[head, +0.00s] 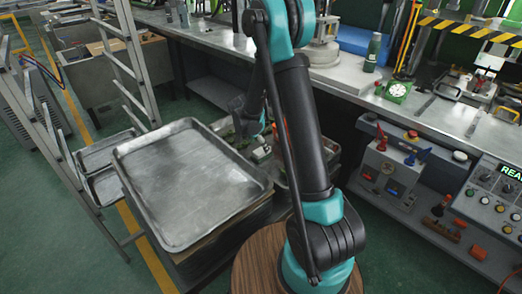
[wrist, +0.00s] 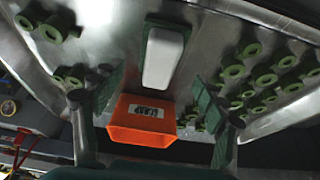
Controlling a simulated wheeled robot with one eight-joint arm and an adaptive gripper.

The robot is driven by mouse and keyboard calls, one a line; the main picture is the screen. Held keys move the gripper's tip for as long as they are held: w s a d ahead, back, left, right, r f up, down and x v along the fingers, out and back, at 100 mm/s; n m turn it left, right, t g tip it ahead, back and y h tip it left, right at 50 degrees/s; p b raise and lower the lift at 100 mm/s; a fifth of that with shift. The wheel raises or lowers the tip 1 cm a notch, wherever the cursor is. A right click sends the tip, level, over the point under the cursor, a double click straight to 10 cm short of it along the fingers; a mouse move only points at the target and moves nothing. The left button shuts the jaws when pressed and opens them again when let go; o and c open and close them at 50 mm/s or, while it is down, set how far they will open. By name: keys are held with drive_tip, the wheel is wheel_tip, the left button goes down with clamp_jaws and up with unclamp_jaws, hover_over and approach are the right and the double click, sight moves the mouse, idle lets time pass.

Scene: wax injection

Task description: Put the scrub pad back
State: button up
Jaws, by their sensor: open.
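A white block with a green layer, which looks like the scrub pad (wrist: 164,58), lies on a grey metal surface in the upper middle of the wrist view. My gripper (wrist: 154,88) is open, with its two fingers wide apart to the left and right below the pad. Nothing is held between them.
Several green rings (wrist: 265,82) lie on the metal surface on both sides in the wrist view. In the head view an empty metal tray (head: 190,185) stands left of my gripper. A workbench (head: 340,80) with a green bottle (head: 372,53) runs along the back. A ladder-like frame stands left.

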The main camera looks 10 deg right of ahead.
drive_tip(key=v, duration=0.7)
drive_tip(key=shift+r, duration=0.1)
